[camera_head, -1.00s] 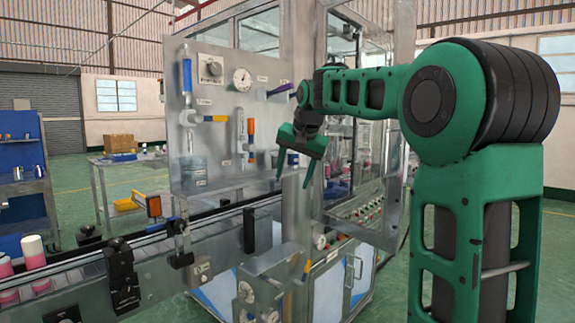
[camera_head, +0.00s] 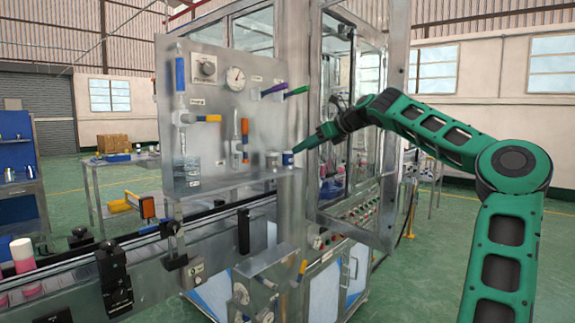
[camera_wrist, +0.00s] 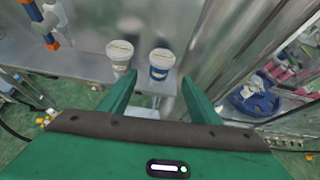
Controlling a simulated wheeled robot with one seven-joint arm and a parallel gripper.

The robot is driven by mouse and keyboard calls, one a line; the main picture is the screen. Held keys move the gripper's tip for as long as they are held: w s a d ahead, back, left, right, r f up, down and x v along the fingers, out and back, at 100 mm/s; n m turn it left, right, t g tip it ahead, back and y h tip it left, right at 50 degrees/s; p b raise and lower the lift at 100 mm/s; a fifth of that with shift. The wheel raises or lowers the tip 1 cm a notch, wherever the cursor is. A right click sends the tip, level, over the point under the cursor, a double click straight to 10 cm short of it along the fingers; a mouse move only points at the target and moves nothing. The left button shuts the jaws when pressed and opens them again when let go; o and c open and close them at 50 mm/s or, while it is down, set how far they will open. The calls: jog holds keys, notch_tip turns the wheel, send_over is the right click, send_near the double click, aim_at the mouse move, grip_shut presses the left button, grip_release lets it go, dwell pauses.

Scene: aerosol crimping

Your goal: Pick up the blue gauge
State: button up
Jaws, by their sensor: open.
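The blue gauge (camera_wrist: 160,66) is a small round cup with a blue body and pale top, upright near the end of a metal shelf. It also shows in the head view (camera_head: 287,159), beside my fingertips. My gripper (camera_wrist: 160,82) is open, and its two green fingers point towards the gauge. In the wrist view the gauge appears between and just beyond the fingertips, with nothing gripped. In the head view my gripper (camera_head: 300,149) reaches in from the right, and its far finger is hard to make out.
A white gauge (camera_wrist: 120,53) stands close left of the blue one, near my left finger. The metal panel (camera_head: 208,140) with valves and a dial rises behind the shelf (camera_head: 215,186). A machine frame post (camera_head: 312,100) stands close to my gripper.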

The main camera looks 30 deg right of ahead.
aim_at(292, 155)
jog(key=shift+m, duration=0.3)
jog(key=shift+x, duration=5.25)
jog(key=shift+d, duration=0.15)
jog(key=c, duration=1.2)
